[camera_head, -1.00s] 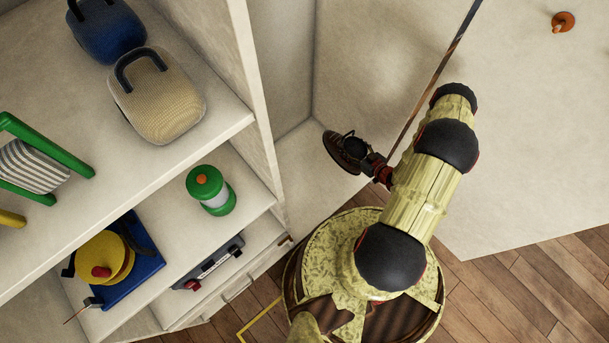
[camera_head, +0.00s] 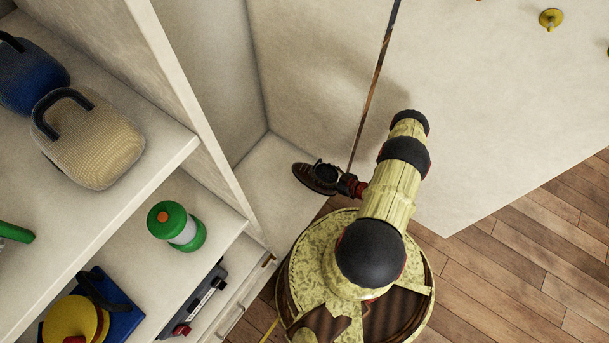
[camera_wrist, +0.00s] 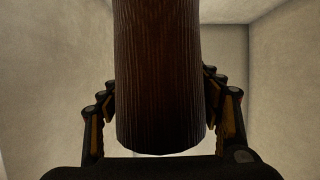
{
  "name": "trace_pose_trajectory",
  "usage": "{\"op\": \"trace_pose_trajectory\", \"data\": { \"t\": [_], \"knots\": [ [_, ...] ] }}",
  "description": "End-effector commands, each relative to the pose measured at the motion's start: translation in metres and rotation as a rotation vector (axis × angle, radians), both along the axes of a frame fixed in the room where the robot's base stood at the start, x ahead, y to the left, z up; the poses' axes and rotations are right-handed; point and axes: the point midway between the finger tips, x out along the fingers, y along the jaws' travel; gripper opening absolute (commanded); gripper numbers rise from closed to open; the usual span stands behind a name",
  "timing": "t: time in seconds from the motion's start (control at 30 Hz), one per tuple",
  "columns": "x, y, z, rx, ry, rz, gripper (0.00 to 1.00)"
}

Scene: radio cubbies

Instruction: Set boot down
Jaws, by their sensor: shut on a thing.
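The boot (camera_head: 314,178) is dark brown with a black opening and shows at the end of my arm in the head view. My gripper (camera_head: 345,184) is shut on it and holds it in front of a pale cubby. In the wrist view the boot (camera_wrist: 160,75) is a brown ribbed shape between the two fingers of my gripper (camera_wrist: 163,120). It hides most of what lies beyond. I cannot tell whether the boot touches the cubby floor.
Left shelves hold a beige speaker (camera_head: 90,140), a blue speaker (camera_head: 30,75), a green lantern (camera_head: 177,226), a grey device (camera_head: 203,297) and a yellow round object (camera_head: 72,322). The cubby floor (camera_head: 285,215) is bare where visible. A white wall panel (camera_head: 480,110) stands at right.

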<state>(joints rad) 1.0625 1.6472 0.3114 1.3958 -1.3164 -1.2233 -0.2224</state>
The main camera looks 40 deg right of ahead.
Motion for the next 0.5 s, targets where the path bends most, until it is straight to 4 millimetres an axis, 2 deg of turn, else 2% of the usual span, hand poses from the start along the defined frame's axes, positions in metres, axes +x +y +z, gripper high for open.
{"op": "trace_pose_trajectory", "data": {
  "t": [0.13,0.3,0.5],
  "knots": [
    [0.034,0.003,-0.017,-0.002,-0.004,0.006,0.03],
    [0.056,0.004,-0.047,0.0,-0.002,0.001,0.03],
    [0.071,0.004,-0.062,0.0,-0.002,0.0,0.03]
  ]
}}
